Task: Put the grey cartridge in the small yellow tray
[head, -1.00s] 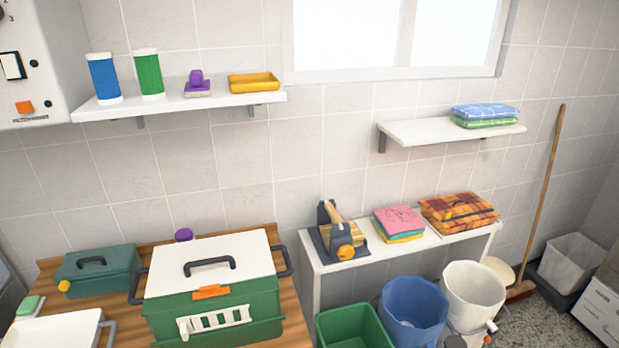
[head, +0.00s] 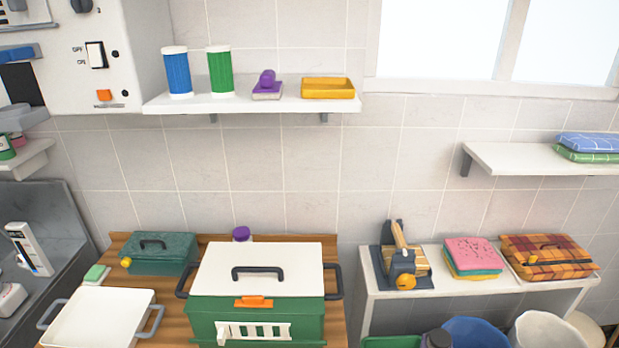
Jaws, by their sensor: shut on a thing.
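The small yellow tray (head: 328,94) sits on the upper left wall shelf, at its right end, in the head view. It is shallow, and I see nothing standing up out of it. I cannot make out a grey cartridge in this view. Blue (head: 177,74) and green (head: 220,73) ribbed cylinders with white ends stand upright at the left of the same shelf. My gripper is not in view. A small dark rounded piece shows at the bottom edge, cut off by the frame; I cannot tell what it is.
A purple-handled brush (head: 267,87) lies left of the tray on the white shelf (head: 250,106). Below are a wooden table with a green box (head: 255,318) and a white tray (head: 98,322). A switch box (head: 115,60) hangs left of the shelf. The wall between is clear.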

